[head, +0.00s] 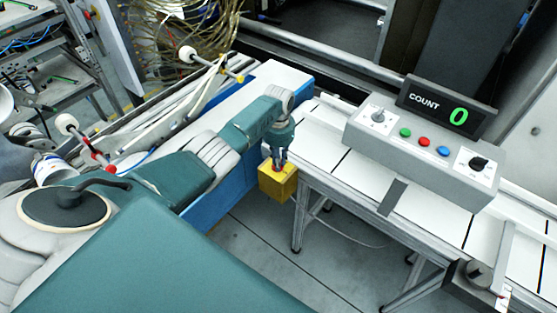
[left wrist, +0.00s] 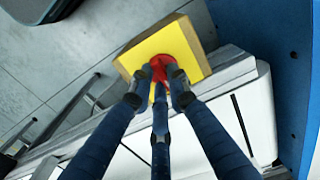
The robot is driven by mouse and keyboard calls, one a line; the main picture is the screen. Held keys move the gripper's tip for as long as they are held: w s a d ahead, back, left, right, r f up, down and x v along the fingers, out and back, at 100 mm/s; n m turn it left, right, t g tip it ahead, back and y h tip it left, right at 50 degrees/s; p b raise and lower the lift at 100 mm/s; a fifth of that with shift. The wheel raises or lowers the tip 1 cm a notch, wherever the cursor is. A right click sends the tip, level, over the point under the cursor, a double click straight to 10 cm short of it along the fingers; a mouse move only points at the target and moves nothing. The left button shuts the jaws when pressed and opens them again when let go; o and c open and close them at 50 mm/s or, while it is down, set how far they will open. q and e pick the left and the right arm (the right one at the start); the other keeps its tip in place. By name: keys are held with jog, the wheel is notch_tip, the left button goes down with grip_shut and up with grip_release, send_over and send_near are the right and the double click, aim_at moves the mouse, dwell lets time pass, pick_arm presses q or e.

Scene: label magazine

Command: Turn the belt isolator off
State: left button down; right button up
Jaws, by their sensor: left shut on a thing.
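The belt isolator is a yellow box (head: 277,188) with a red knob on its top face, fixed near the front edge of the conveyor in the head view. In the left wrist view the yellow box (left wrist: 188,40) is tilted, and the red knob (left wrist: 157,62) sits between the fingers. My left gripper (head: 280,160) reaches down onto the knob and is shut on it. Its fingers (left wrist: 160,82) hide much of the knob, so its exact turn angle cannot be told. My right gripper is not in view.
A grey control box (head: 425,160) with knobs, coloured buttons and a COUNT display (head: 447,107) reading 0 stands on the white conveyor (head: 364,169), right of the isolator. A blue panel (head: 237,170) lies close to the left arm. Open floor (head: 275,255) lies in front.

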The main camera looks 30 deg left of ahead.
pick_arm(q)
jog(key=shift+w+r, duration=0.1)
dwell(0.3)
jog(key=c, duration=1.7)
grip_release()
jog(key=shift+o, duration=0.2)
notch_tip(320, 180, up, 12)
